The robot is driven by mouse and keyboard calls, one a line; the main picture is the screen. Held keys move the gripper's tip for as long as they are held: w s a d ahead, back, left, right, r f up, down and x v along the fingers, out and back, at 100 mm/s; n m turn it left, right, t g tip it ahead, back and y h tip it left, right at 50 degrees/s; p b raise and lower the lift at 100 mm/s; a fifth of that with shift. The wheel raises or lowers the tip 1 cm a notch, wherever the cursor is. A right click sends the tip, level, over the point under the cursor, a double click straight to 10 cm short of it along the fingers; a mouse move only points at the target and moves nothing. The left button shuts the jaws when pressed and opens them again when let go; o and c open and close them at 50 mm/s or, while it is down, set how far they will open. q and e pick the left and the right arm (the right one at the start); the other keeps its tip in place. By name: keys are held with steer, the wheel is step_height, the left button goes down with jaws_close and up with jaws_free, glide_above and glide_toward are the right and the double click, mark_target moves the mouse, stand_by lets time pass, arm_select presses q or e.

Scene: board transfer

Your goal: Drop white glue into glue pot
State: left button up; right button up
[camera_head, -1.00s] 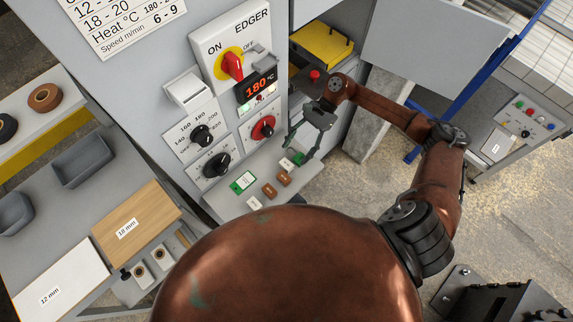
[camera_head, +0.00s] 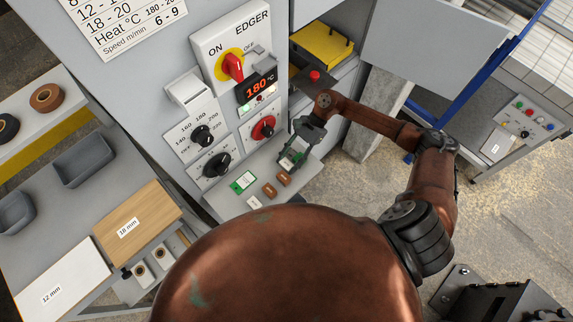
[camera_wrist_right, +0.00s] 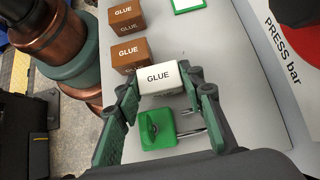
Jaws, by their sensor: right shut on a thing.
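The white glue block (camera_wrist_right: 160,78), marked GLUE, sits between the two fingers of my right gripper (camera_wrist_right: 164,90) in the right wrist view. The fingers are shut on its sides. In the head view my right gripper (camera_head: 292,159) is low over the grey shelf (camera_head: 228,207) of the edger, and it mostly hides the white block. I cannot tell whether the block still touches the shelf. I cannot clearly pick out the glue pot in these views. My left gripper is not in view.
Two brown glue blocks (camera_head: 284,178) (camera_head: 270,190) lie close beside the gripper. A green-edged card (camera_head: 243,181) lies farther left. A green square piece (camera_wrist_right: 155,128) is near the fingers. The edger's panel with a red knob (camera_head: 263,127) rises behind.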

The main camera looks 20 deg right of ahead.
steer(key=c, duration=0.6)
steer(key=shift+r, duration=0.15)
